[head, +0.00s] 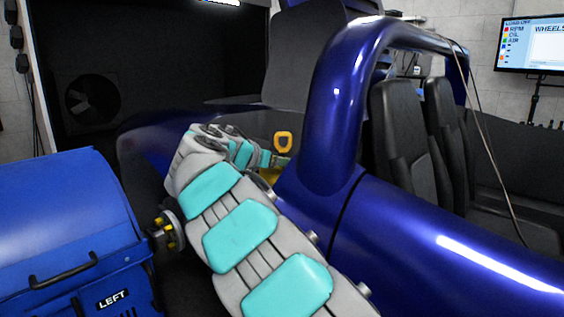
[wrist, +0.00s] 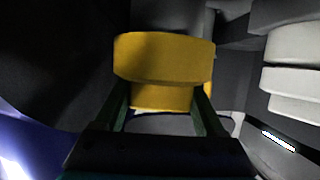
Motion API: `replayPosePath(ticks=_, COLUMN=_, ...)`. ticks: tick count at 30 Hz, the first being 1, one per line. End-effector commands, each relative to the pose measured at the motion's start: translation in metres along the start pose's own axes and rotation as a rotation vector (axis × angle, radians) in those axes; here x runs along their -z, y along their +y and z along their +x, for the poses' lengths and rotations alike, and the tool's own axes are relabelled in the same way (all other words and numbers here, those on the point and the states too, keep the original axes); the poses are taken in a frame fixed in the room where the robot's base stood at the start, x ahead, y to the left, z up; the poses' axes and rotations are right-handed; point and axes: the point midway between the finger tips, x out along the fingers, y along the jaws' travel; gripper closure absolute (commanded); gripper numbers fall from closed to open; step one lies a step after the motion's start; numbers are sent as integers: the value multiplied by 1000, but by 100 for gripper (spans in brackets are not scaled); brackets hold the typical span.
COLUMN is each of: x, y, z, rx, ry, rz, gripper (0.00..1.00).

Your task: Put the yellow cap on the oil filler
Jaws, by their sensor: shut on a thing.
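My gripper (wrist: 161,100) is shut on the yellow cap (wrist: 163,58), with one dark green finger on each side of it. The cap has a wide block-like part and a narrower part between the fingers. In the head view my gripper (head: 268,160) is behind the blue roll bar's base, partly hidden by my forearm. Yellow shows just below it, but I cannot tell whether that is the cap. I cannot make out the oil filler in either view.
A yellow loop (head: 283,142) stands upright beside my gripper. The blue roll bar (head: 340,110) rises close to its right. A blue dynamometer unit (head: 70,225) marked LEFT stands at left, with a hub (head: 168,232) near my forearm. Black seats (head: 400,125) are at right.

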Motion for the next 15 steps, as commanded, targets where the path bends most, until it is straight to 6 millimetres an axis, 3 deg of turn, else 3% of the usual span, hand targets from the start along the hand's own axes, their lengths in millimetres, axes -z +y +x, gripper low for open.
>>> replayPosePath(ticks=7, x=-5, y=0, z=2, rx=0, ry=0, rz=0, gripper=100)
replayPosePath(ticks=8, x=-5, y=0, z=2, rx=0, ry=0, rz=0, gripper=27)
replayPosePath(ticks=11, x=-4, y=0, z=2, rx=0, ry=0, rz=0, gripper=16)
replayPosePath(ticks=15, x=-4, y=0, z=2, rx=0, ry=0, rz=0, gripper=16)
